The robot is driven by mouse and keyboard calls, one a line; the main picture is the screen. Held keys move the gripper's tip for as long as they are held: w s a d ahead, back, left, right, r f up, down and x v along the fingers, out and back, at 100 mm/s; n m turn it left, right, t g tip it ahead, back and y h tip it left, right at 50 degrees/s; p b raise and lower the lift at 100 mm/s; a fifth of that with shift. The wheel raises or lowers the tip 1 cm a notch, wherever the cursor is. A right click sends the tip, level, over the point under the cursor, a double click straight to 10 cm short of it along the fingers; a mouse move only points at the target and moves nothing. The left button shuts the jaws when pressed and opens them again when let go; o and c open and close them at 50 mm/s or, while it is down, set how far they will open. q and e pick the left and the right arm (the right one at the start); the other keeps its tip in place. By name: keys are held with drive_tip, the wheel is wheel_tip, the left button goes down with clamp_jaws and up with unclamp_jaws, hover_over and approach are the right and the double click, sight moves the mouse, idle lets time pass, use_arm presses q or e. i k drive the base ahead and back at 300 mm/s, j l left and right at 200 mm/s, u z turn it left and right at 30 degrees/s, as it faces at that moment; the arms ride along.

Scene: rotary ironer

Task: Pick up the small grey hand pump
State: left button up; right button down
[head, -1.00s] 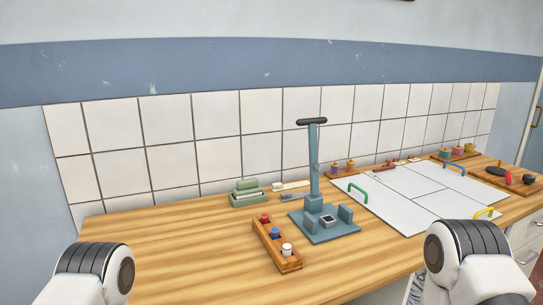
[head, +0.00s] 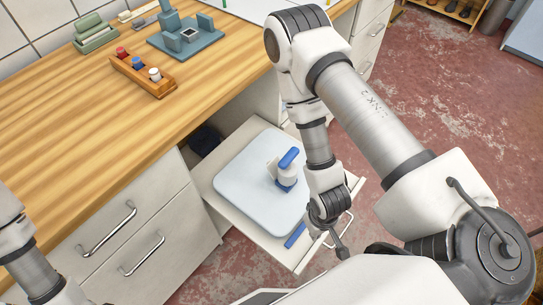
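I cannot pick out a small grey hand pump for certain. A small white device with a blue handle and blue base (head: 283,172) stands on a pale blue board in the pulled-out drawer (head: 226,208). My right gripper (head: 338,243) points down at the drawer's front edge, close to its metal handle (head: 348,222), to the right of the device and apart from it. Whether its fingers are open or shut on the handle is unclear. My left arm shows at the lower left, but its gripper is out of view.
The wooden counter (head: 70,130) holds a blue-grey stand (head: 187,38), a wooden rack (head: 142,76) with several coloured-topped pieces, and a green tray (head: 95,36). Closed drawers (head: 110,235) lie below at left. Red floor (head: 440,100) is open at right.

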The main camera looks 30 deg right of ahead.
sight(286, 178)
drive_tip(key=z, duration=1.05)
